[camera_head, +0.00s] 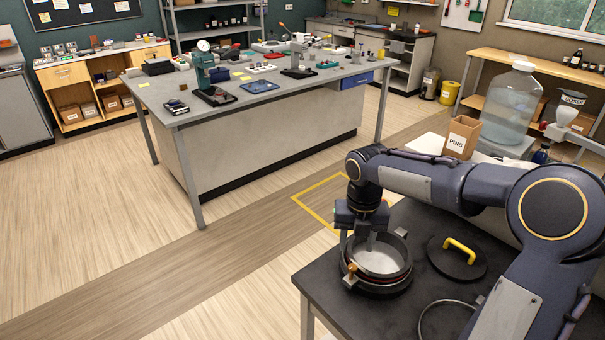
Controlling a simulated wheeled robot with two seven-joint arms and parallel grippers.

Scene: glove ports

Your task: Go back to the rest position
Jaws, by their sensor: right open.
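My right arm comes in from the right, over a dark bench (330,308). My right gripper (368,243) points down at a round metal port (386,285) with a dark rim. Its fingers are over the left back part of the port's opening; I cannot tell whether they touch the rim. I see nothing held in it. A round black lid (457,261) with a yellow handle lies on the bench just right of the port. My left gripper is not in view.
A brown box marked PINS (462,137) and a large clear bottle (511,108) stand behind my right arm. A metal ring (447,304) lies near the bench's front. A grey workbench (250,110) with tools stands farther back. The wooden floor (90,220) at left is clear.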

